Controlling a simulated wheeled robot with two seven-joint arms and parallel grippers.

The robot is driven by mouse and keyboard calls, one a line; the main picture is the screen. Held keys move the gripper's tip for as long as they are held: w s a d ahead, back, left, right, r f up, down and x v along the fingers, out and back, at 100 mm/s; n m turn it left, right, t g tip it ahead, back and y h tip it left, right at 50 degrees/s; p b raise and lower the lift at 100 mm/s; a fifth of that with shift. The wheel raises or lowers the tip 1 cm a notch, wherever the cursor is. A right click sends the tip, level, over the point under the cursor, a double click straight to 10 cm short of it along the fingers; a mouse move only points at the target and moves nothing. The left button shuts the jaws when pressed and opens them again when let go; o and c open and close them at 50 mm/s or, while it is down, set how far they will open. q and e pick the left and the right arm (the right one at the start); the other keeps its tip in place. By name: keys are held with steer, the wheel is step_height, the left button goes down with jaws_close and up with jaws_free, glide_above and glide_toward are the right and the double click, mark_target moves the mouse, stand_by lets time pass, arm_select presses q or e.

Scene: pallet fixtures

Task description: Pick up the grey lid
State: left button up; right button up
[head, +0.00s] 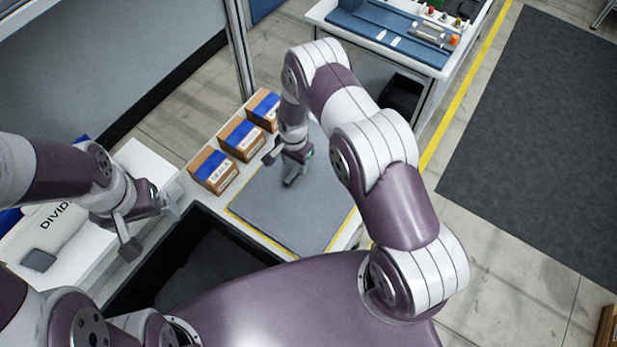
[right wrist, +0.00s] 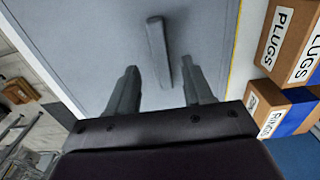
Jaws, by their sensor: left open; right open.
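The grey lid (head: 290,215) appears as a flat grey panel lying on the white bench inside a yellow outline. It fills much of the right wrist view (right wrist: 90,35), where a raised grey bar handle (right wrist: 158,52) stands on it. My right gripper (head: 287,158) is open above the lid. In the right wrist view its two fingers (right wrist: 157,88) are apart, with the bar handle in line with the gap between them and just beyond the tips. I see no contact. My left gripper (head: 150,226) is open and empty at the left, near the black bin.
Several cardboard boxes with blue fronts (head: 213,171) line the lid's far-left side. A black bin (head: 250,246) is at the near left. A white box marked "DIVID" (head: 110,240) lies under my left arm. A blue-topped bench (head: 385,28) stands at the back.

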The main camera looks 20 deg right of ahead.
mark_target(296, 170)
steer(key=f, duration=0.1)
steer(key=f+p, duration=0.1)
steer(key=shift+w+f, duration=0.3)
steer(key=shift+w, duration=0.05)
steer(key=shift+s+f, duration=0.15)
steer(key=shift+f, duration=0.15)
steer(key=shift+s, duration=0.2)
steer(key=shift+w+f, duration=0.15)
steer(key=shift+w, duration=0.05)
jaws_close()
steer(key=shift+r, duration=0.2)
